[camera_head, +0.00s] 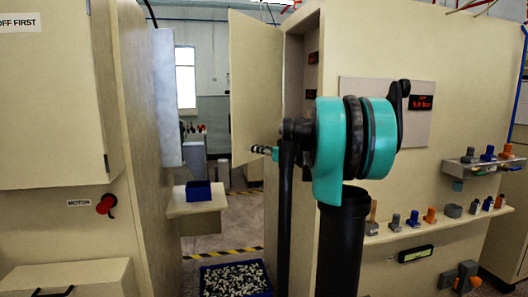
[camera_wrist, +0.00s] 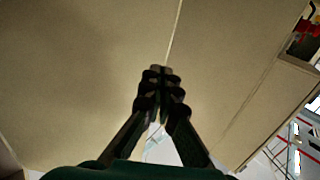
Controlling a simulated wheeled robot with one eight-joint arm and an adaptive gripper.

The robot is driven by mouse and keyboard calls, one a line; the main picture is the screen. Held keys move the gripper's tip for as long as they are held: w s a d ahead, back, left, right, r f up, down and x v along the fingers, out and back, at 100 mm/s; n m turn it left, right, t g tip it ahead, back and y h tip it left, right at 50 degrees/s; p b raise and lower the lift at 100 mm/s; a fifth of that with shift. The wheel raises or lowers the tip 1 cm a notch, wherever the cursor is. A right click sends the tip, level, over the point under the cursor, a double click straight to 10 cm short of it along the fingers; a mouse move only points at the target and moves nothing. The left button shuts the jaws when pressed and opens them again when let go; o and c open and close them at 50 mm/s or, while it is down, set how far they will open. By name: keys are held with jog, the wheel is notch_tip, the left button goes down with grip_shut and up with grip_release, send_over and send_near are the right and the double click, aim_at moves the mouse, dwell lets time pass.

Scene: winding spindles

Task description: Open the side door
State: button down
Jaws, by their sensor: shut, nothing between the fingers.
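The side door (camera_head: 255,80) is a tall beige panel at the top middle of the head view. It stands swung out from the beige cabinet (camera_head: 440,100), with the dark opening edge (camera_head: 310,75) showing to its right. My gripper (camera_head: 256,149) is in front of the door's lower part in the head view. Its fingers (camera_wrist: 161,72) are shut and empty in the wrist view. Behind them is a large beige surface with a thin pale seam (camera_wrist: 176,30). I cannot tell whether the fingertips touch the door. No door handle shows.
A blue bin of small parts (camera_head: 236,280) stands on the floor, left of my arm. A small blue box (camera_head: 198,191) sits on a beige ledge (camera_head: 195,208). The right cabinet's shelf (camera_head: 440,224) holds several small parts. Floor between the cabinets is partly free.

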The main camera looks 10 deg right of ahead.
aim_at(235, 146)
jog(key=x, duration=0.6)
jog(key=shift+w+a, duration=0.15)
jog(key=shift+w+a+h, duration=0.3)
jog(key=shift+w+a, duration=0.1)
jog(key=shift+a, duration=0.2)
jog(key=w+a+m+t+h, duration=0.25)
jog(key=w+a+h, duration=0.2)
jog(key=w, duration=0.35)
jog(key=w+a+m+t+h, duration=0.2)
jog(key=w+a+m+h, duration=0.1)
jog(key=w+a, duration=0.35)
jog(key=w+a+m+h, duration=0.2)
jog(key=w+m+h, duration=0.2)
jog(key=w, duration=1.7)
jog(key=shift+h, duration=1.15)
jog(key=shift+a+m+t, duration=0.1)
jog(key=shift+m+t, duration=0.15)
